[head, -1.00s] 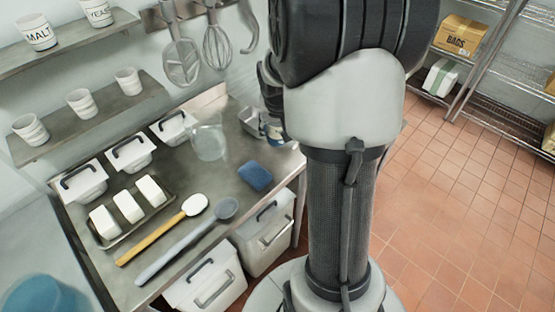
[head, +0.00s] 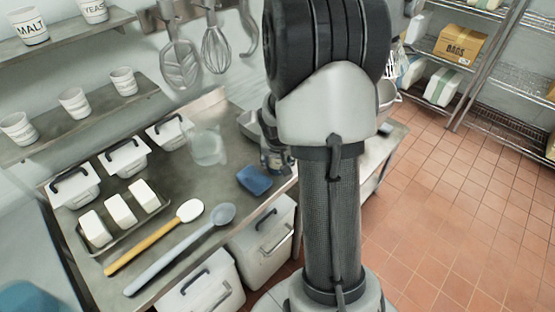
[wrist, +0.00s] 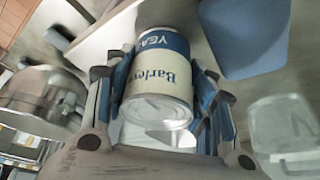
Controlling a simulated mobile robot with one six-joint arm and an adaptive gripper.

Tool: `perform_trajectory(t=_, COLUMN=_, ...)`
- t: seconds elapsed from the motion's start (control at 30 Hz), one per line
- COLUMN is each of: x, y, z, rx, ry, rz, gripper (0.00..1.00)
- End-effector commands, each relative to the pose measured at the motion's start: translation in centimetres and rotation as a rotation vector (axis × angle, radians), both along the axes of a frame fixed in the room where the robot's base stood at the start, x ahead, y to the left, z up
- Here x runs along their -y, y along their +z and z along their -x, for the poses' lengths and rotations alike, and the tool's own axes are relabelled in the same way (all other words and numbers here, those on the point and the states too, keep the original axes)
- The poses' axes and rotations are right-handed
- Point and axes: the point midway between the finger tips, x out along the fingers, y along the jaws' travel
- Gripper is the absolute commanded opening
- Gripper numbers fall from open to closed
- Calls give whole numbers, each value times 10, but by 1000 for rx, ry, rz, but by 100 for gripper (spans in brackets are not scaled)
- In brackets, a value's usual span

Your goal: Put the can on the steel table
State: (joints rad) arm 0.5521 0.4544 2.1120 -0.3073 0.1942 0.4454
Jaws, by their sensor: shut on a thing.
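The can (wrist: 160,85) has a blue and cream label with "Barley" and "YEA" lettering. It sits between the two fingers of my gripper (wrist: 165,100), which is shut on it, in the wrist view. In the head view my gripper (head: 275,158) is at the right part of the steel table (head: 225,180), right of the clear jug and behind the blue sponge. My arm hides much of it there. I cannot tell whether the can touches the table top.
A blue sponge (head: 254,180) and a clear jug (head: 208,147) stand close by. A metal pan (head: 249,124) is behind my gripper. White lidded tubs (head: 124,158), a tray with white blocks (head: 122,209) and two long-handled spoons (head: 170,232) fill the table's left and front.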

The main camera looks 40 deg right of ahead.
Motion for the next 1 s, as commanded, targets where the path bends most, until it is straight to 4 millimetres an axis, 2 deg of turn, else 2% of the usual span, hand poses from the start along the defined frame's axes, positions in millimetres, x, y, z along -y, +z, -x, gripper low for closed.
perform_trajectory(t=0.13, x=0, y=-4, z=0, rx=1, ry=0, rz=1, gripper=20)
perform_trajectory(t=0.17, x=0, y=-4, z=0, rx=-1, ry=0, rz=-1, gripper=51)
perform_trajectory(t=0.27, x=0, y=-3, z=0, rx=-1, ry=0, rz=-1, gripper=58)
perform_trajectory(t=0.67, x=0, y=0, z=0, rx=-1, ry=0, rz=-1, gripper=59)
perform_trajectory(t=0.77, x=-2, y=12, z=3, rx=1, ry=0, rz=1, gripper=59)
perform_trajectory(t=1.0, x=-15, y=62, z=17, rx=3, ry=0, rz=1, gripper=59)
